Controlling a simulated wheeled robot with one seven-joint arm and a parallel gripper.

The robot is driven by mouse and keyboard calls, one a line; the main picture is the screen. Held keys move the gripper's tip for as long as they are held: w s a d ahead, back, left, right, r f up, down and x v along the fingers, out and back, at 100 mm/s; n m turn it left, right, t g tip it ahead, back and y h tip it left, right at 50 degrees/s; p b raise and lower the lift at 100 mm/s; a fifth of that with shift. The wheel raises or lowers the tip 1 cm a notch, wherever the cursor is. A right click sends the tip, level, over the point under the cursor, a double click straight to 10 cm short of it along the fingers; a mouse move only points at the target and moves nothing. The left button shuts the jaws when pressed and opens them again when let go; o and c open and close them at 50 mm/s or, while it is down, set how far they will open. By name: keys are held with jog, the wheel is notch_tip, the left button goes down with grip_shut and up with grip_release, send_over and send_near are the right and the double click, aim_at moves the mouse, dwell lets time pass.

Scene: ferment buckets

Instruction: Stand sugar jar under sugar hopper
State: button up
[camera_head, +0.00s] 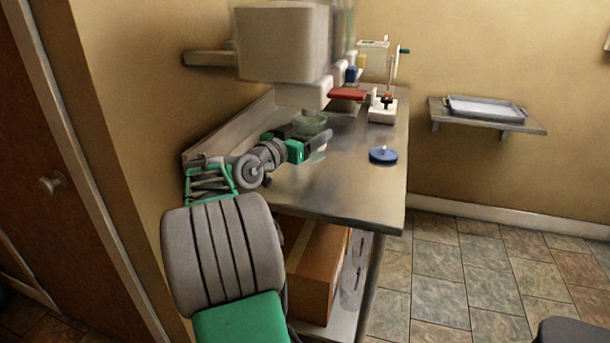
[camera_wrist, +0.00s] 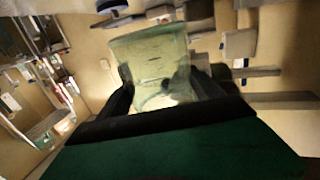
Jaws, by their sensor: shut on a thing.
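A clear, pale green glass jar (camera_head: 312,118) is in my gripper (camera_head: 318,140) above the left part of the steel bench. In the wrist view the jar (camera_wrist: 148,52) stands between the two dark fingers of my gripper (camera_wrist: 162,88), which are shut on it. Fingers and arm hide part of the jar in the head view. A large beige hopper (camera_head: 282,42) is on the wall above, with a pale block-shaped outlet (camera_head: 303,94) just above the jar. I cannot read any label, so which hopper holds sugar is unclear. The jar's contents cannot be told.
The steel bench (camera_head: 350,185) has free room at its front. A blue round lid (camera_head: 383,155) lies on its right side. A red part (camera_head: 347,94) and a white stand device (camera_head: 383,108) are farther back.

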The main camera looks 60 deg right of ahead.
notch_tip(320, 180, down, 9)
jog(key=shift+r+b, duration=0.2)
jog(key=shift+b, duration=0.2)
jog(key=shift+f, duration=0.15)
jog(key=o, duration=1.7)
jog(key=shift+r, duration=0.2)
jog(key=w+a, duration=0.2)
jog(key=a, duration=1)
jog(key=shift+b, duration=0.35)
jog(key=shift+f, duration=0.1)
